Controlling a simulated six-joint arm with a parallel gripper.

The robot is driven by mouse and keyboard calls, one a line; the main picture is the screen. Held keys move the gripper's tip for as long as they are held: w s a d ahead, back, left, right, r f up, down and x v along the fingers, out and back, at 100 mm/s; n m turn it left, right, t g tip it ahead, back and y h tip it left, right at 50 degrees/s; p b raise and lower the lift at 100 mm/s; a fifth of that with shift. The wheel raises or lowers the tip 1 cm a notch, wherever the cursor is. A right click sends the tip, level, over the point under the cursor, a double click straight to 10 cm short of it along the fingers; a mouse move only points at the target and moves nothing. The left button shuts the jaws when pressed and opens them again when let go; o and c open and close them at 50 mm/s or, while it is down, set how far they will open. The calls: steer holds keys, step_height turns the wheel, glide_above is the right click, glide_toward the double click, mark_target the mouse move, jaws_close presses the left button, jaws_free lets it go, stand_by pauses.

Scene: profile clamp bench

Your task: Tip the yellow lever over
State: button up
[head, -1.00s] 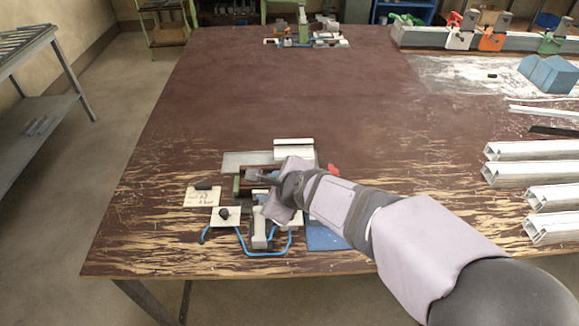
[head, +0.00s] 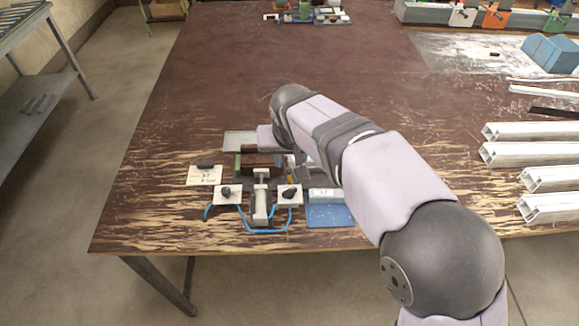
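The clamp fixture stands near the front edge of the table, with a dark red-brown block (head: 262,160) on a green-ended base. A small yellow-orange piece (head: 291,179), which looks like the yellow lever, shows just right of this block, beside my arm. It is too small and too partly covered for me to tell its tilt. My arm bends over the fixture from the right, with its wrist above and behind the block. My gripper is hidden behind my own arm, so its fingers and any contact with the lever cannot be seen.
Two white plates with black knobs (head: 228,193) (head: 290,194), a grey cylinder (head: 261,203) and blue tubing (head: 268,231) lie in front. A label card (head: 205,175) is at left, a blue plate (head: 330,216) at right. White profiles (head: 530,154) lie far right. The table's left side is clear.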

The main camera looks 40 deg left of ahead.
mark_target(289, 170)
steer(key=shift+p+x, duration=0.95)
steer(key=shift+x, duration=2.7)
jaws_close()
